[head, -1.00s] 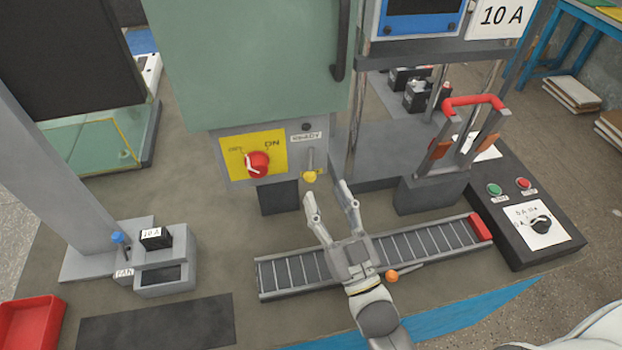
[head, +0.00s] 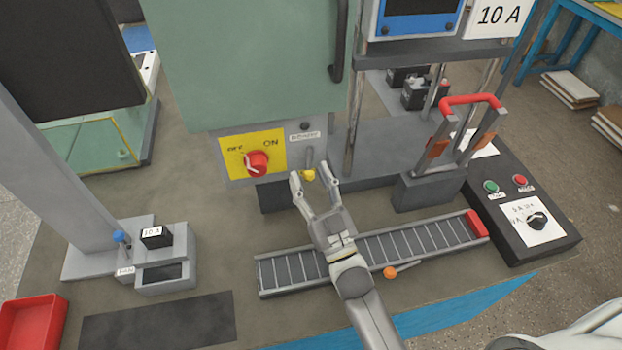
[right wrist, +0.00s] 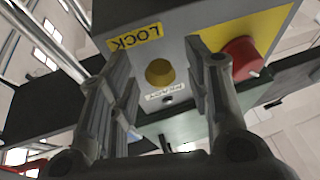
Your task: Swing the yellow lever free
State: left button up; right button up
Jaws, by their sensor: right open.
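In the right wrist view the gripper (right wrist: 155,85) holds nothing. My left gripper is not in view.
A red rotary knob (head: 257,163) sits on the yellow OFF/ON plate left of the lever. The wrist view shows a yellow LOCK label (right wrist: 135,38) near the lever. A roller track (head: 420,240) with an orange-knobbed handle (head: 389,272) lies below. A red-handled frame (head: 472,101) stands right.

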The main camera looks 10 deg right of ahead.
jog(key=shift+c, duration=0.2)
grip_shut()
jog(key=shift+d+r+n+g+y+p, duration=0.15)
jog(key=shift+d+n+g+y+p, duration=0.15)
jog(key=shift+n+p, duration=0.5)
jog(key=shift+d+f+n+y, duration=0.2)
jog(key=shift+d+n+y, duration=0.1)
jog(key=shift+n, duration=0.6)
jog(key=shift+o, duration=0.2)
grip_release()
